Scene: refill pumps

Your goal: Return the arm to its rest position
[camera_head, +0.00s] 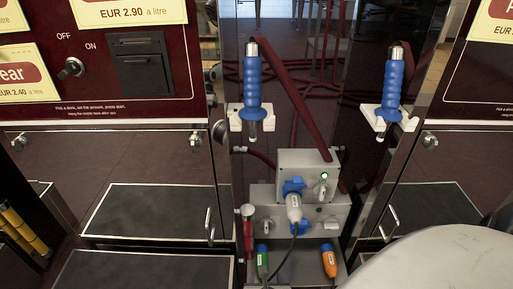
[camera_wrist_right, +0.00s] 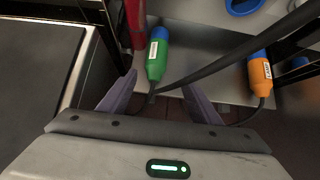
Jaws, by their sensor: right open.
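My right gripper (camera_wrist_right: 158,98) shows in the right wrist view with its two purple-grey fingers spread apart and nothing held between them. A green plug (camera_wrist_right: 157,58) with a blue end appears beyond and between the fingers; I cannot tell the exact distance. An orange plug (camera_wrist_right: 261,77) is to the right of the fingers. A dark cable crosses behind the right finger. In the head view the right gripper's fingers do not show; a large pale rounded part at the bottom right looks like my own arm. My left gripper is not in view.
A grey socket box (camera_head: 308,165) stands centre, with a grey-and-blue plug (camera_head: 294,208) at its front. Green (camera_head: 262,262) and orange (camera_head: 329,261) plugs sit below. Blue-handled nozzles (camera_head: 252,85) (camera_head: 393,84) rest in white holders. Dark step-like panels (camera_head: 150,212) lie to the left.

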